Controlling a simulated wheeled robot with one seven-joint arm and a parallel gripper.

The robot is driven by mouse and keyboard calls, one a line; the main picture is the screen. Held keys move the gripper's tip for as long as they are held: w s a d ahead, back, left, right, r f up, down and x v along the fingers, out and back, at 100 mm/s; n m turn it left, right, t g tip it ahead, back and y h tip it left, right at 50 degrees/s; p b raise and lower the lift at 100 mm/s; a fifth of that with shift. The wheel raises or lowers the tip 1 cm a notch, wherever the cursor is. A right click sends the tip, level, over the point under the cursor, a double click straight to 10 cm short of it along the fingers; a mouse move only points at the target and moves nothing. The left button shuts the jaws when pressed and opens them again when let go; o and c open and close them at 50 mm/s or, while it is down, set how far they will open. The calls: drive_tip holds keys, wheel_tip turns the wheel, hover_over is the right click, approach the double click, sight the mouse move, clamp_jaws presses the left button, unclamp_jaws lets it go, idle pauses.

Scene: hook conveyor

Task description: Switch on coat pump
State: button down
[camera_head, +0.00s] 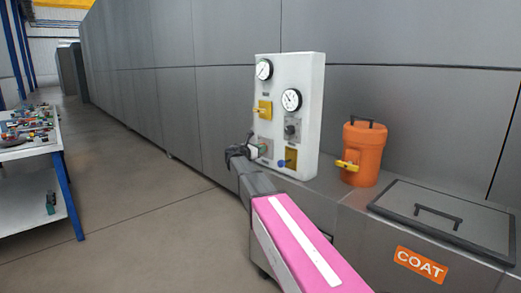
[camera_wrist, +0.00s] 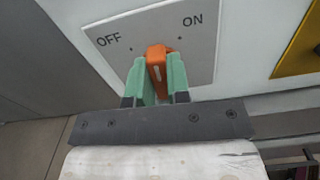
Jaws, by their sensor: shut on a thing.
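A white control panel (camera_head: 300,100) stands on the grey unit bearing the orange COAT label (camera_head: 420,264). In the wrist view, an orange switch knob (camera_wrist: 156,60) sits on a plate (camera_wrist: 205,38) marked OFF at left and ON at right. The knob's white line points nearly straight up, between the two words. My gripper (camera_wrist: 160,84) has its green fingers shut on the knob, one on each side. In the head view, my gripper (camera_head: 256,148) is at the panel's lower left and hides the knob there.
The panel also carries two round gauges (camera_head: 264,69), a yellow switch (camera_head: 263,110), a dark knob (camera_head: 292,129) and a blue knob (camera_head: 282,163). An orange canister (camera_head: 361,153) stands to the right. A table with parts (camera_head: 30,140) is at far left, with clear floor between.

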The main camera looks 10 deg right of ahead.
drive_tip(key=shift+s+d+m, duration=0.1)
drive_tip(key=shift+s+m, duration=0.05)
drive_tip(key=shift+m, duration=3.85)
drive_tip(key=shift+f, duration=0.1)
drive_tip(key=c, duration=1.1)
unclamp_jaws()
drive_tip(key=v, duration=1.1)
drive_tip(key=shift+d, duration=0.1)
